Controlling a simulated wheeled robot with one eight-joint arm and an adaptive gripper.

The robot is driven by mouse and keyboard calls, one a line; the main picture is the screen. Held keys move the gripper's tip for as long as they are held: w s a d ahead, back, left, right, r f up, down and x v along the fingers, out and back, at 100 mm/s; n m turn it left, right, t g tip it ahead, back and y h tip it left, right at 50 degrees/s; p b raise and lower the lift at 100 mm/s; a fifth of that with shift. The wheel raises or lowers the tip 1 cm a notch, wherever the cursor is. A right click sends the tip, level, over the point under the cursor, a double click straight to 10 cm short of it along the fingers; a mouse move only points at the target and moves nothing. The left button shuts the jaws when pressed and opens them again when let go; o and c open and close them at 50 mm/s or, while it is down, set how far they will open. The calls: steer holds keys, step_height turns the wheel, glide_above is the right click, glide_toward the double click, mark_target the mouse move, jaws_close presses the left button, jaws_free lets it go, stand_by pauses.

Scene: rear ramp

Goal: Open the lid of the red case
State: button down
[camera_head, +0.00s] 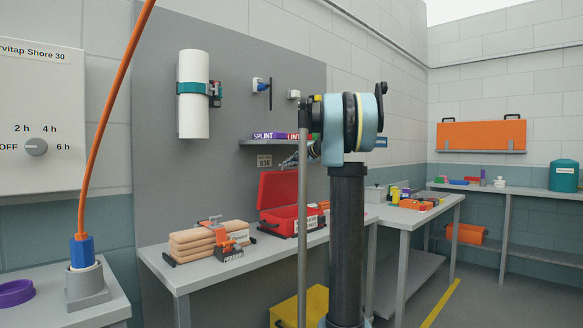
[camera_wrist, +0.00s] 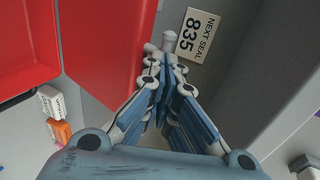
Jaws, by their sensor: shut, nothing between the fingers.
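The red case (camera_head: 280,222) stands on the grey bench with its lid (camera_head: 277,188) raised, roughly upright, at the back. In the wrist view the red lid (camera_wrist: 108,45) stands just left of my gripper, with the open case (camera_wrist: 28,70) beyond it at the far left. My gripper (camera_wrist: 170,45) is shut and empty, near the lid's edge; I cannot tell whether they touch. In the head view my gripper (camera_head: 298,160) is above the lid's upper right, partly hidden by my arm. My arm also hides part of the case's right side.
A grey wall panel with an 835 label (camera_wrist: 195,35) rises close behind my gripper. A shelf (camera_head: 262,143) holds splint boxes above. A yellow bin (camera_head: 300,308) stands below.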

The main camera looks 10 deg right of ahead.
steer(key=shift+w+a, duration=0.1)
steer(key=shift+w+a+r, duration=0.3)
steer(key=shift+w+a, duration=0.3)
steer(key=shift+w, duration=0.25)
steer(key=shift+s, duration=0.1)
